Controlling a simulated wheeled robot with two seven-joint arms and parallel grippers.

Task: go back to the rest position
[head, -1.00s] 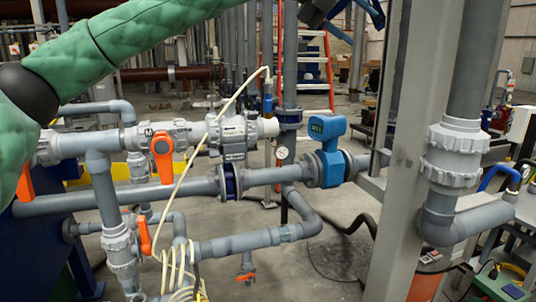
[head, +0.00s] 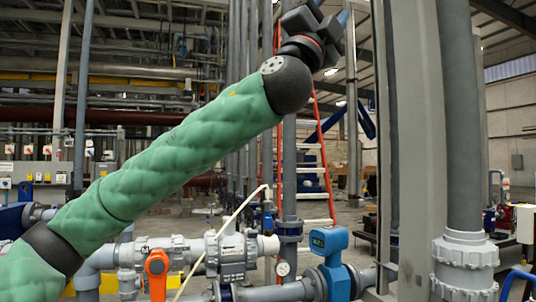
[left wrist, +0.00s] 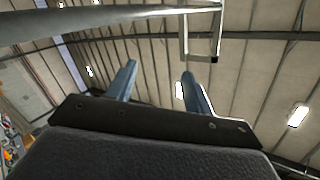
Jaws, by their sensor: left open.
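My left arm crosses the head view from the lower left to the top centre in a green padded sleeve. My left gripper (head: 343,18) is at the top of the head view, raised above the pipework, and partly cut off by the frame's edge. In the left wrist view its two fingers (left wrist: 158,85) stand apart with nothing between them, pointing up at the ceiling. My right gripper is in neither view.
Grey pipes with an orange-handled valve (head: 157,265) and a blue flow meter (head: 330,242) run along the bottom. A pressure gauge (head: 282,268) sits between them. A thick grey column (head: 420,130) stands at right. A red ladder (head: 322,150) is behind. Wrist view shows roof beams and a pipe (left wrist: 100,18).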

